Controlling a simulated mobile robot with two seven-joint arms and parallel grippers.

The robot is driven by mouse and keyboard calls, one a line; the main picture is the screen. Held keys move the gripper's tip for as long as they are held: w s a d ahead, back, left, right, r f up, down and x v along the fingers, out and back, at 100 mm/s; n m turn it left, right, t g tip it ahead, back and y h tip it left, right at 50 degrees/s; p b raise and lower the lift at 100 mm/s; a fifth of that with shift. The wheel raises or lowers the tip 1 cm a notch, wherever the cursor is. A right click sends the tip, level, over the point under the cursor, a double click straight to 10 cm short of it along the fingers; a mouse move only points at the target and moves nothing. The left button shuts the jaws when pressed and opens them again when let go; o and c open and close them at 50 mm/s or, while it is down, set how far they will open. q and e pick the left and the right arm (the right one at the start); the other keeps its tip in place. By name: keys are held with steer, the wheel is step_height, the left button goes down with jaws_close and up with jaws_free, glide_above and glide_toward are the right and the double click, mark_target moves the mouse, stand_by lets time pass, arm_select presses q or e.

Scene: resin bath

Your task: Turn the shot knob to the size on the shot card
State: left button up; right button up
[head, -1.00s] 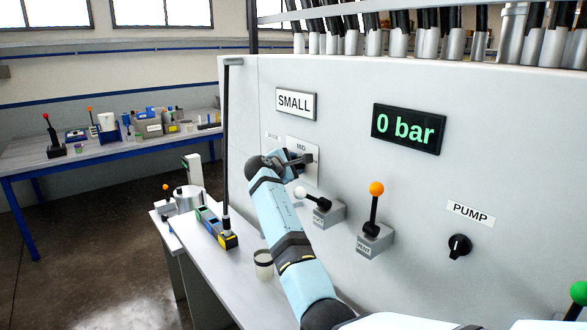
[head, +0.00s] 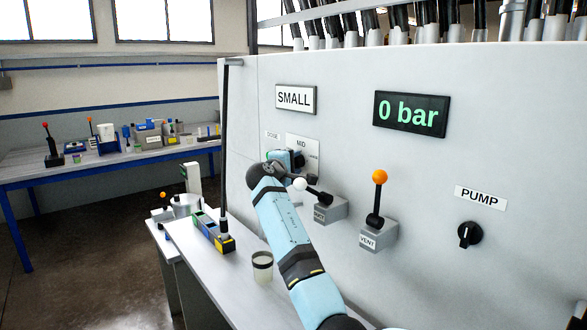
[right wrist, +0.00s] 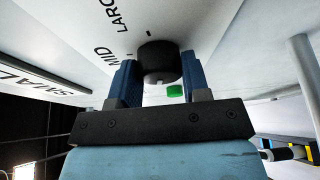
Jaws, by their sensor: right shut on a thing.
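The shot card (head: 295,99) on the pale panel reads SMALL; it also shows in the right wrist view (right wrist: 42,88). Below it is the dial plate (head: 313,143) with the word MID at its top. The right wrist view shows MID and part of LARGE on this plate (right wrist: 82,28). The black shot knob (right wrist: 160,58) stands out from the plate. My right gripper (right wrist: 158,75) is shut on it, one blue finger on each side. In the head view my right gripper (head: 291,160) hides the knob. My left gripper is not in view.
Right of the dial are a white-tipped lever (head: 320,196) and an orange-tipped VENT lever (head: 376,205). A black PUMP knob (head: 469,235) is farther right. The display (head: 411,114) reads 0 bar. A cup (head: 262,267) stands on the bench below.

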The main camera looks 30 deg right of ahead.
stand_by(0.4)
steer(key=o, duration=0.9)
steer(key=shift+o, duration=0.2)
